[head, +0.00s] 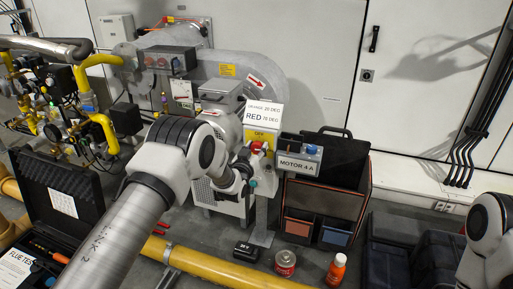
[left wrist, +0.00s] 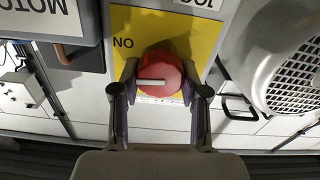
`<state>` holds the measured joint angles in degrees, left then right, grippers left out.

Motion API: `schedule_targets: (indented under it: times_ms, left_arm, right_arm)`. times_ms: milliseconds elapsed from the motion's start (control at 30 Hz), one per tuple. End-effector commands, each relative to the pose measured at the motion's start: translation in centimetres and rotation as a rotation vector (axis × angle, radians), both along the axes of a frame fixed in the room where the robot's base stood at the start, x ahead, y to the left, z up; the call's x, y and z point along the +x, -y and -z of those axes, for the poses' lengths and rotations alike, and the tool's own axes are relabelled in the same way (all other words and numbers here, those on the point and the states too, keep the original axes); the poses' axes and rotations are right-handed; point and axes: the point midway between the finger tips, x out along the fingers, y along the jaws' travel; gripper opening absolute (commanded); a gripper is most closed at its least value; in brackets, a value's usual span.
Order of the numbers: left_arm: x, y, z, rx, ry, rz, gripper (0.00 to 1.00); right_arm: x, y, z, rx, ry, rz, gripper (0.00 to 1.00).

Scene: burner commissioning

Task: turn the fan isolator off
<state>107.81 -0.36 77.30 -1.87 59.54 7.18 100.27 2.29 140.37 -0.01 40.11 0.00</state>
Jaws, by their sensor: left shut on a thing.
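The fan isolator is a red round knob (left wrist: 165,72) on a yellow plate (left wrist: 196,32) in the left wrist view. Its white bar lies level, reaching toward the left edge. Lettering that reads "ON" upside down stands above left of the knob. In the head view the yellow plate (head: 262,132) shows "OFF" near its top, and the red knob (head: 257,146) is partly hidden. My left gripper (left wrist: 160,90) is shut on the knob, one finger on each side; it also shows in the head view (head: 250,158). My right gripper is outside the frames.
A "MOTOR 4 A" box (head: 299,155) sits just right of the isolator. The fan housing (head: 255,72) is behind. An open black tool bag (head: 330,185) stands at right. A yellow pipe (head: 215,262), a red tin (head: 286,262) and an orange bottle (head: 336,270) are in front.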

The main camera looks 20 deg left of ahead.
Motion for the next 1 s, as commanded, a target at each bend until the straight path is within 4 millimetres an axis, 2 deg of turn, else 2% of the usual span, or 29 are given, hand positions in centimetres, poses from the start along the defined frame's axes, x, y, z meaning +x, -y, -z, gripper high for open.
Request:
schedule_targets:
  times_ms: [1000]
  left_arm:
    - [0.0,-0.4,0.2,-0.913,-0.033,-0.001,0.09]
  right_arm:
    - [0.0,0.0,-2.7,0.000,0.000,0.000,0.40]
